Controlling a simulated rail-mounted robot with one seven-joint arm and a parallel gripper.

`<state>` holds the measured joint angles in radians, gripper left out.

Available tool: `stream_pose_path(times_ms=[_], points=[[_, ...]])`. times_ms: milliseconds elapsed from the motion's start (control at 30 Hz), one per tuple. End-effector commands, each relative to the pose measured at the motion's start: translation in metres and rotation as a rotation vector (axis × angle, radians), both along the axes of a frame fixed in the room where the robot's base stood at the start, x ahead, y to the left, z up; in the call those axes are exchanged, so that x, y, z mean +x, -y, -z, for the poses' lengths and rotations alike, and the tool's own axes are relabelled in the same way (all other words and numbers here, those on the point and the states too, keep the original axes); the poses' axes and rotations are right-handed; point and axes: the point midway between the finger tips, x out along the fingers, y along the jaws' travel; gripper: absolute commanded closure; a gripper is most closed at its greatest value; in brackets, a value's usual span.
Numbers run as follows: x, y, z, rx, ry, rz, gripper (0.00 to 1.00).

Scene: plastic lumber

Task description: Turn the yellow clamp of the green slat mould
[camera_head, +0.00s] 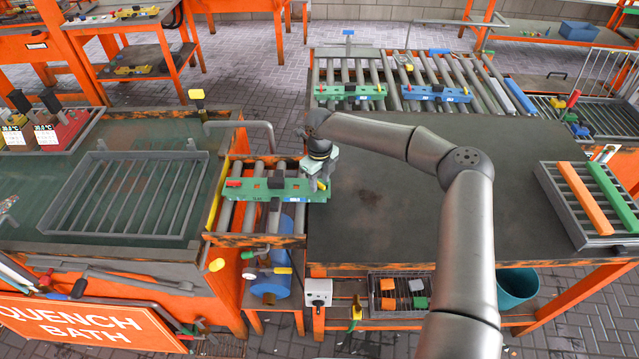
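A green mould (258,194) lies across the short roller section left of the dark table. It has a red piece at its left end and dark blocks along its top. A small yellow clamp (322,186) shows at its right end, partly hidden by my gripper. My gripper (318,178) points down over that right end, at or very near the clamp. Its fingers are small and partly hidden, so I cannot tell whether they are open, shut or touching the clamp. Another green mould (350,91) with red and yellow ends sits on the back rollers.
A blue mould (437,94) sits beside the back green one. The dark table (405,215) is mostly clear under my arm. A rack (600,238) with orange and green slats stands right. The quench bath with a wire basket (130,236) is left.

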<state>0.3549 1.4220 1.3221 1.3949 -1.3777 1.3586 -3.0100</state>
Motion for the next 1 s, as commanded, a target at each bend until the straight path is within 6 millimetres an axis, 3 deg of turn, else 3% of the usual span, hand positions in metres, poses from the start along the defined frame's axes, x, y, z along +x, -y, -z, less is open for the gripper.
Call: stream_pose_path(times_ms=[700, 1000], points=[[0.000, 0.000, -0.064, 0.001, 0.001, 0.001, 0.62], [0.000, 0.000, -0.070, 0.000, 0.000, 0.000, 0.62]])
